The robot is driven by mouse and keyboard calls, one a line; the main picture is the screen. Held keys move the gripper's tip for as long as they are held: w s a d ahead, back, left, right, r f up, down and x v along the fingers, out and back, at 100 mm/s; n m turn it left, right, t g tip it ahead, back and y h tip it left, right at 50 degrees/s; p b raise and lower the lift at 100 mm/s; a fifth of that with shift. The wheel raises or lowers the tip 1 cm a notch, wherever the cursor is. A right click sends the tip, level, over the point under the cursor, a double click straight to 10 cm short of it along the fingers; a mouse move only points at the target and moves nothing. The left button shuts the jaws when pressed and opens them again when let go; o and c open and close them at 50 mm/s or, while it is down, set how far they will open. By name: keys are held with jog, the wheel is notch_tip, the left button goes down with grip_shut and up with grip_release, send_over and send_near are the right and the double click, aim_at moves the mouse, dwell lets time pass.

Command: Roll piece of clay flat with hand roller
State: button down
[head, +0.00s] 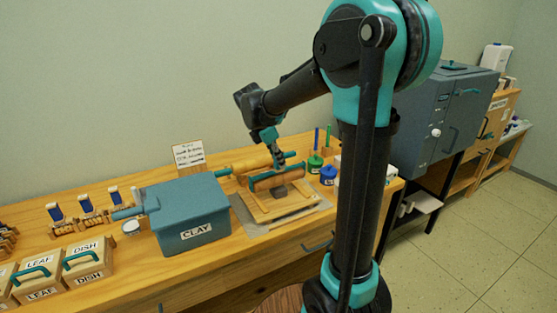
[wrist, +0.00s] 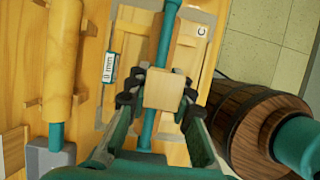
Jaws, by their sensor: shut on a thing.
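My gripper (head: 281,160) is shut on the wooden grip (wrist: 165,88) of the hand roller, seen between the fingertips in the wrist view. In the head view the hand roller (head: 273,180) is held level over a wooden board (head: 258,213). A small dark grey lump, apparently the clay (head: 281,192), shows just below the roller on the board. I cannot tell whether the roller touches it. In the wrist view the clay is hidden by the roller and gripper; the board (wrist: 201,52) shows around them.
A blue-grey CLAY box (head: 195,215) stands left of the board. A large wooden rolling pin (wrist: 62,65) lies behind the board. Blue and green pots (head: 327,175) stand to its right. LEAF and DISH boxes (head: 88,260) are at far left. A wooden barrel (wrist: 250,110) stands before the table.

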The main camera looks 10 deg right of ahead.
jog(key=shift+f, duration=0.6)
dwell(0.6)
